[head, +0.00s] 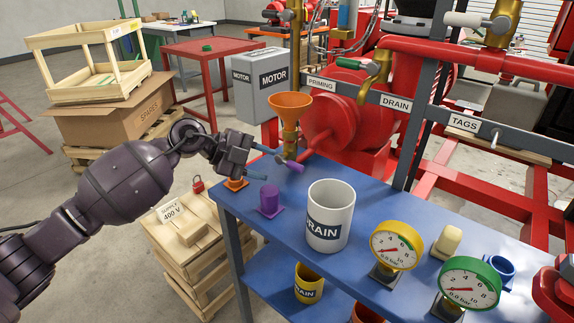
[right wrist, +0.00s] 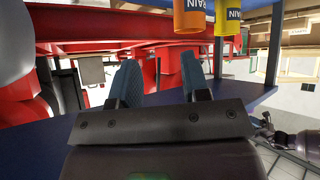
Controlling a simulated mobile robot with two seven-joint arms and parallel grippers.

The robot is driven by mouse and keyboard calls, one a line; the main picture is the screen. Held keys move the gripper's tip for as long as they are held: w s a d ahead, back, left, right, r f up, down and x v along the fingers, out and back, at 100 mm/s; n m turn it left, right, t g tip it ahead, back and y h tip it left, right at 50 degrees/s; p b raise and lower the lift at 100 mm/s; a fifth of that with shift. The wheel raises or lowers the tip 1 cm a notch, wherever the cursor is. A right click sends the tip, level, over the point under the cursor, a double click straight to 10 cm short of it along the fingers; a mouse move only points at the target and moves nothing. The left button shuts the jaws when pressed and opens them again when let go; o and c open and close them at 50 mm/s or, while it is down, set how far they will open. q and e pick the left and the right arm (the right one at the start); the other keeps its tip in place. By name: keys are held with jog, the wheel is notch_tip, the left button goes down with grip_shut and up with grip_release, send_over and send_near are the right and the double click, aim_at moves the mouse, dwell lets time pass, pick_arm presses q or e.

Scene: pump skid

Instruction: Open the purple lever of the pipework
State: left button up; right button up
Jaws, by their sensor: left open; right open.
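The purple lever (head: 293,166) is a short purple grip near the foot of the brass pipe (head: 290,140) under the orange funnel, at the far left corner of the blue table. My left gripper (head: 274,169) is open, with its blue fingertips just left of the lever. The upper finger reaches close to the lever; I cannot tell whether they touch. The lever's joint with the pipe is hard to make out. My right gripper (right wrist: 158,62) is open and empty in the right wrist view; the head view does not show it.
On the blue table (head: 365,195) stand a purple post (head: 270,200), an orange post (head: 235,184), a white DRAIN mug (head: 330,215), a yellow gauge (head: 397,246) and a green gauge (head: 469,283). A grey MOTOR box (head: 258,82) stands behind the funnel (head: 290,104). Wooden crates (head: 190,240) stand left.

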aim_at(289, 163)
pick_arm(q)
jog(key=w+a+r+y, duration=0.2)
jog(key=w+y, duration=0.1)
jog(key=w, duration=0.1)
jog(key=shift+t, duration=0.3)
jog(key=b+x, duration=0.3)
jog(key=x, duration=0.6)
jog(key=shift+w+a+f+b, duration=0.1)
jog(key=shift+a+f+b, duration=0.05)
jog(key=shift+b, duration=0.2)
jog(key=shift+w+d+f, duration=0.25)
jog(key=shift+d, duration=0.3)
pick_arm(e)
jog(key=shift+s+f+g, duration=0.2)
jog(key=shift+f, duration=0.75)
jog(key=shift+s+f+g, duration=0.2)
jog(key=shift+f, duration=0.75)
pick_arm(q)
grip_shut()
